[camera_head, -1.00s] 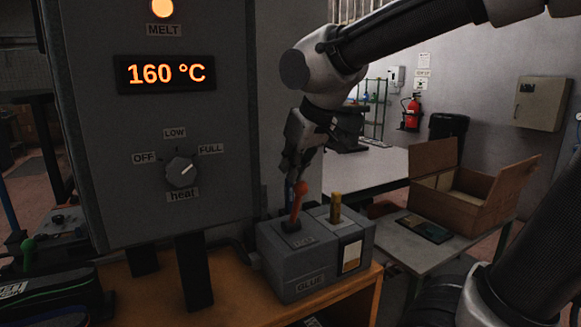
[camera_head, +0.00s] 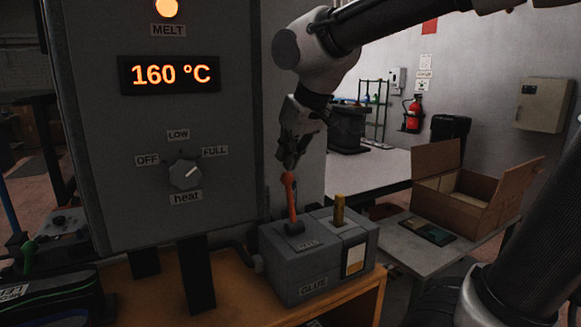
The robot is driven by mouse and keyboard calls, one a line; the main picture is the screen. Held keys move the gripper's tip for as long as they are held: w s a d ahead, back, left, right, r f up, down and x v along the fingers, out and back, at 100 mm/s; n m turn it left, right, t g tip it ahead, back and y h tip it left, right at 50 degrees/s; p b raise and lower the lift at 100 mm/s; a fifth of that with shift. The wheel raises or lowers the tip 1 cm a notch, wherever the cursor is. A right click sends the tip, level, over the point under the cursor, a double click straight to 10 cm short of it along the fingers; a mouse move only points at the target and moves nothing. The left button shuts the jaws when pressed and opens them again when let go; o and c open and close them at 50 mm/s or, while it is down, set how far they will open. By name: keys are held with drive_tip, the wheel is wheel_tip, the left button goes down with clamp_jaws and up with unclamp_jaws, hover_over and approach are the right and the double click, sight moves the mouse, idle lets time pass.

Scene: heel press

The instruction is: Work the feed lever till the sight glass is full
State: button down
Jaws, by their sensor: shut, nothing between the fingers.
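The feed lever (camera_head: 291,204) is an orange-red handle on top of the grey glue box (camera_head: 300,278). It stands nearly upright with its tip leaning slightly left. My gripper (camera_head: 286,168) points down at the top of the lever, shut with nothing held. Its fingertips are at or very near the lever's tip; I cannot tell if they touch. The sight glass (camera_head: 355,258) is a pale window in a dark frame on the box's front right. Its fill level is too small to read surely. A brass-coloured post (camera_head: 339,210) stands behind it on the box.
The grey heater cabinet (camera_head: 100,130) rises at left, reading 160 °C, with a lit MELT lamp and a heat knob (camera_head: 185,175). The box sits on a wooden bench (camera_head: 225,296). An open cardboard box (camera_head: 460,205) stands on a side table at right.

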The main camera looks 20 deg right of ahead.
drive_tip(key=s+d+r, duration=0.1)
drive_tip(key=s+r, duration=0.5)
drive_tip(key=shift+d, duration=0.4)
idle(0.9)
drive_tip(key=w+a+f+g, duration=0.1)
drive_tip(key=w+g, duration=0.1)
drive_tip(key=w, duration=0.6)
drive_tip(key=w+a+f+g+h, duration=0.1)
drive_tip(key=w+a+g, duration=0.1)
drive_tip(key=w, duration=0.6)
drive_tip(key=shift+w, duration=0.4)
